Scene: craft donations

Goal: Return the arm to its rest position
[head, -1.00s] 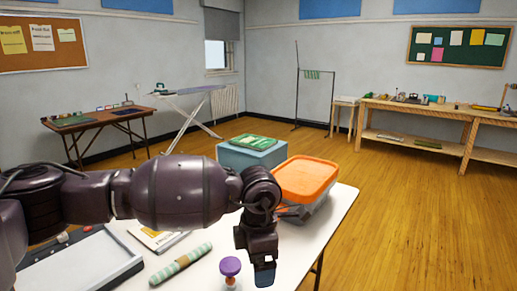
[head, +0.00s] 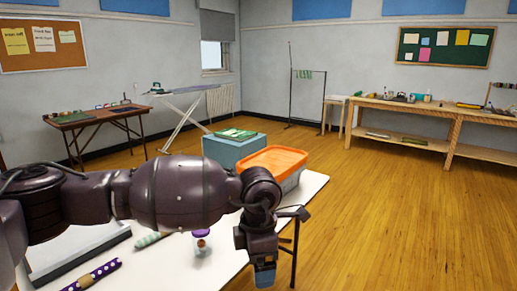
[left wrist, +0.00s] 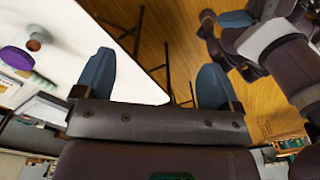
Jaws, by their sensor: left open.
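My left arm (head: 180,193) reaches across the head view from the left, bent down at the wrist. My left gripper (head: 265,275) points down at the bottom of that view, in front of the white table's right edge. In the left wrist view the left gripper (left wrist: 155,77) has its two blue fingers wide apart with nothing between them. Wooden floor and the table edge show behind the fingers. Part of my right arm (left wrist: 275,40) shows at the upper right of the wrist view, with a blue fingertip; its jaw opening is unclear. The right arm is outside the head view.
The white table (head: 225,265) holds a purple-knobbed stamp (head: 202,240), a dotted purple roll (head: 92,276), a pale green roll (head: 150,238) and an orange-lidded box (head: 272,161). A blue-grey box (head: 233,149) stands behind. Floor to the right is clear.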

